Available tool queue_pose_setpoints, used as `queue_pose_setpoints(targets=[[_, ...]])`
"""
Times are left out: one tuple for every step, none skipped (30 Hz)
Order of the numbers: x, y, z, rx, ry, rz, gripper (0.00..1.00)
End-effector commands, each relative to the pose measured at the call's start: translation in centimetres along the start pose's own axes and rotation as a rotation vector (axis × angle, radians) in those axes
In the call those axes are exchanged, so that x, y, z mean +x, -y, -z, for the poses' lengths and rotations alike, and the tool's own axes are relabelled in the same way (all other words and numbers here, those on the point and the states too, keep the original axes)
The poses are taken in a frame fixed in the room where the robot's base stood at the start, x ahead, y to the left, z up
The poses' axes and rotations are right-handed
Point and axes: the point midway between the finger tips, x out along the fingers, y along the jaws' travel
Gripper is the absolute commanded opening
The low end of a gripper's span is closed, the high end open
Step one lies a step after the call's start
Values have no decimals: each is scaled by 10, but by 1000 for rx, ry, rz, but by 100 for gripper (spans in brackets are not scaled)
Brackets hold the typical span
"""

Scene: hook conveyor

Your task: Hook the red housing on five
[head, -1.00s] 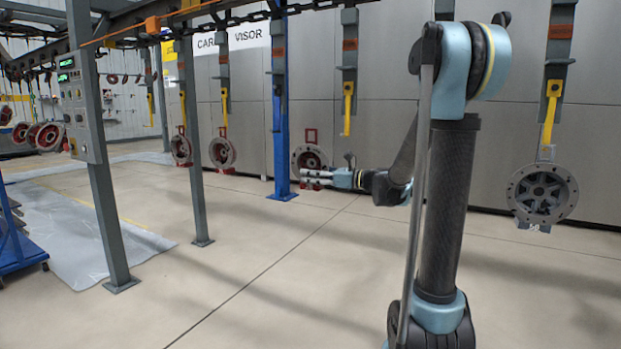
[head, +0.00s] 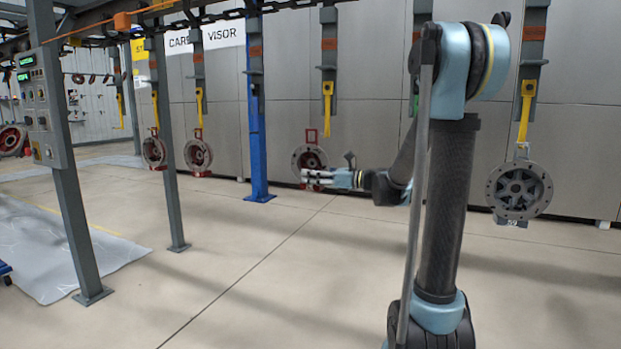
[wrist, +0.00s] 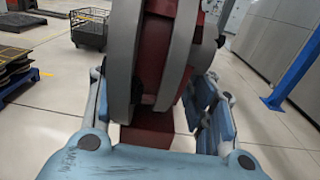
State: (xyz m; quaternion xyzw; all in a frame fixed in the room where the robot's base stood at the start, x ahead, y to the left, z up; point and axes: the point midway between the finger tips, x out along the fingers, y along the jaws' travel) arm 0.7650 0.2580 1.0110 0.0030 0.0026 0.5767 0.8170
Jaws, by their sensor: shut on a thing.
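The red housing (head: 310,160), a round grey-rimmed part with a red centre and red bracket on top, is in my gripper (head: 318,178), upright and clear of the floor. In the wrist view the red housing (wrist: 153,60) stands edge-on between the blue fingers of my gripper (wrist: 150,105), which are shut on it. An empty-looking yellow hook (head: 327,98) hangs from a carrier above and slightly right of the housing's bracket. The two do not touch in the picture; their depth gap is unclear. No readable number five shows on the carriers.
Two red housings (head: 198,155) hang from hooks to the left. A grey housing (head: 519,190) hangs on the right. A blue post (head: 257,110) and a grey post with a control box (head: 40,110) stand left. My arm partly hides another carrier. The middle floor is clear.

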Motion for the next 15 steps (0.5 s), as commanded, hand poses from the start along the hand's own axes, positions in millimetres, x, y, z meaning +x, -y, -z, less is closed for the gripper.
queue_pose_setpoints(targets=[[0, 1, -1, 1, 2, 0, 0], [0, 1, -1, 1, 2, 0, 0], [0, 2, -1, 1, 2, 0, 0], [0, 3, -1, 1, 2, 0, 0], [0, 3, 0, 1, 2, 0, 0], [0, 5, 0, 1, 2, 0, 0], [0, 6, 0, 1, 2, 0, 0], [0, 7, 0, 1, 2, 0, 0], [0, 8, 0, 1, 2, 0, 0], [0, 9, 0, 1, 2, 0, 0], [0, 11, 0, 1, 2, 0, 0], [0, 12, 0, 1, 2, 0, 0], [0, 14, 0, 1, 2, 0, 0], [0, 15, 0, 1, 2, 0, 0], [0, 16, 1, 1, 2, 0, 0]])
